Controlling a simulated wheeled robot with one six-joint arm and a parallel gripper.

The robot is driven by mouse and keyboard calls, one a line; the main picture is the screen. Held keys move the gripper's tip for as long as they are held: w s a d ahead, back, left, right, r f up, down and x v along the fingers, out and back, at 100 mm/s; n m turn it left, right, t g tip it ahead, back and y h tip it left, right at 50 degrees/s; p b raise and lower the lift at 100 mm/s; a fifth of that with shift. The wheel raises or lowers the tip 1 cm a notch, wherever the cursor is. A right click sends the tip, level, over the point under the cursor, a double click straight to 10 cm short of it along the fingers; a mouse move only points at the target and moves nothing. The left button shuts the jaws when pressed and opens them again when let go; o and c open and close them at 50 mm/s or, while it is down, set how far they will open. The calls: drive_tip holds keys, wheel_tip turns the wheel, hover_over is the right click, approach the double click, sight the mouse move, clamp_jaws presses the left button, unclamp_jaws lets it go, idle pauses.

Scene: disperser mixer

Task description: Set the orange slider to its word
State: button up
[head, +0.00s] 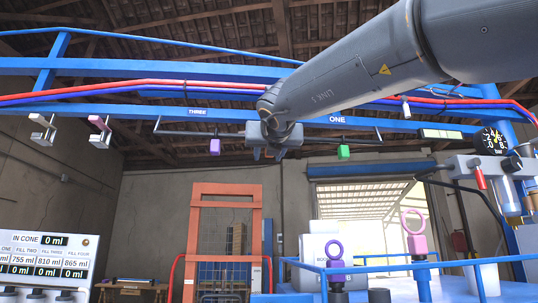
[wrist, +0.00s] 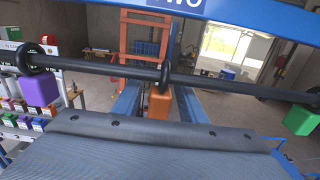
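In the wrist view the orange slider (wrist: 159,103) hangs from a ring on a dark horizontal rod (wrist: 100,67), near the middle. A blue beam above bears a word partly cut off, ending in "WO" (wrist: 185,3). My gripper (wrist: 157,88) is open, with one blue finger on each side of the orange slider; contact cannot be told. In the head view my gripper (head: 268,153) is at the rod's middle and hides the orange slider. The word THREE (head: 198,112) is to its left and ONE (head: 337,120) to its right.
A purple slider (head: 215,147) hangs on the left of the rod and a green slider (head: 344,152) on the right. A pressure dial (head: 491,140) is at far right. A display panel (head: 42,255) stands lower left. Ring-topped purple and pink parts stand lower right.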

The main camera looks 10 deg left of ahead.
drive_tip(key=b+v, duration=0.2)
drive_tip(key=v, duration=0.5)
drive_tip(key=shift+s+d, duration=0.15)
drive_tip(key=shift+s, duration=0.2)
idle(0.5)
